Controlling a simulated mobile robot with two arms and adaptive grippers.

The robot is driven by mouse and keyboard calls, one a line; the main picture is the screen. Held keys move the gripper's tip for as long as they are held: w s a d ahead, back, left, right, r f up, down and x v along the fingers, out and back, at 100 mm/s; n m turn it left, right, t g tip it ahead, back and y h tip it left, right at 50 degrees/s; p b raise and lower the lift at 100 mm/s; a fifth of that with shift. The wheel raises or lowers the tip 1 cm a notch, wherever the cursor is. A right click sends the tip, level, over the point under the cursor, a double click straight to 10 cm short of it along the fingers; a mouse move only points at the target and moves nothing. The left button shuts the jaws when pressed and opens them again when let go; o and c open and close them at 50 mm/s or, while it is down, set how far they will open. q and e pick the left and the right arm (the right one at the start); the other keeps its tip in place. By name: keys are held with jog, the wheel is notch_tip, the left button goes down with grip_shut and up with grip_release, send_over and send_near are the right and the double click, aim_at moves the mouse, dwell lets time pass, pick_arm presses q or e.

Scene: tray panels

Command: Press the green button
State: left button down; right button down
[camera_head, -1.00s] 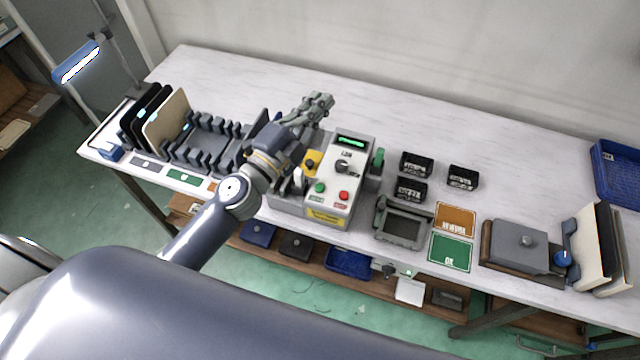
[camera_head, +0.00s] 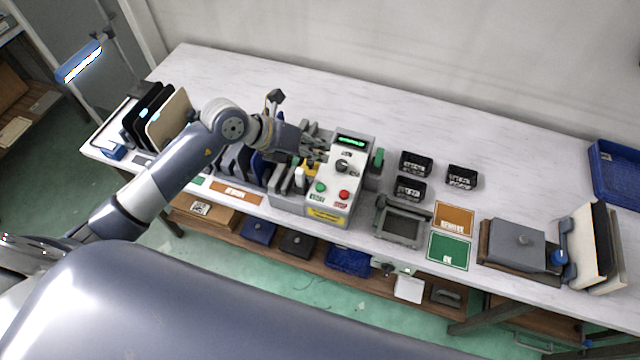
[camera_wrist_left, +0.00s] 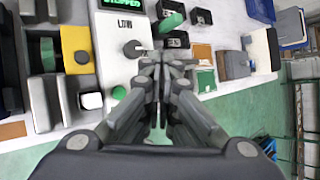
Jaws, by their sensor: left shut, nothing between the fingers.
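The green button (camera_head: 320,187) sits at the lower left of the white panel face (camera_head: 349,167) of a grey machine, with the red button (camera_head: 344,195) to its right. In the left wrist view the green button (camera_wrist_left: 119,92) is just left of my fingers, and the red button is not visible there. My left gripper (camera_head: 320,146) is shut and empty, beside the panel's upper left edge, above the green button in the picture. In the left wrist view its fingertips (camera_wrist_left: 163,65) are together, in front of the panel's right part. I see no contact with the button. My right gripper is out of view.
A dark knob (camera_head: 342,166) and a lit green display (camera_head: 351,142) are above the buttons. A yellow part (camera_head: 309,168) is left of the panel. Small black bins (camera_head: 415,164) and a grey tray frame (camera_head: 402,226) stand to the right. The back of the table is clear.

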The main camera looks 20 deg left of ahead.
pick_arm(q)
jog(key=shift+a+f, duration=0.1)
jog(key=shift+f, duration=0.05)
jog(key=b, duration=0.7)
send_over(318, 184)
notch_tip(318, 184, down, 8)
jog(key=shift+f, duration=0.35)
jog(key=shift+f, duration=0.1)
dwell(1.0)
jog(key=shift+f, duration=0.3)
